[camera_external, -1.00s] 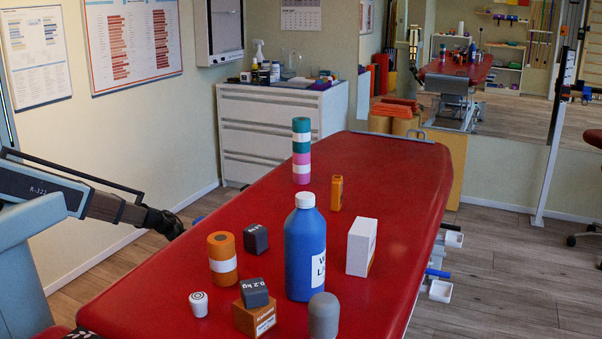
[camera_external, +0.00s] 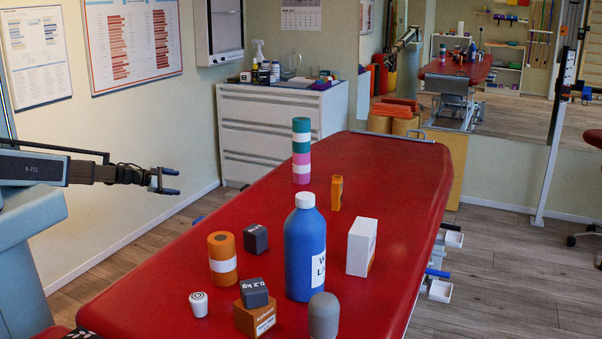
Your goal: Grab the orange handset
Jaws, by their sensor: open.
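The orange handset (camera_external: 336,193) stands upright on the red treatment table (camera_external: 405,180), toward its far half, behind and right of the blue bottle. It is a small, slim orange block, and nothing touches it. My gripper (camera_external: 176,181) is open and empty at the left, beyond the table's left edge and above the floor. It is well apart from the handset, with its fingers pointing right.
A tall blue bottle (camera_external: 304,250) and a white box (camera_external: 361,247) stand nearer than the handset. A stack of coloured rolls (camera_external: 301,150) stands behind it to the left. An orange roll (camera_external: 221,262), dark weights (camera_external: 256,239) and a grey cylinder (camera_external: 323,316) stand at the near end.

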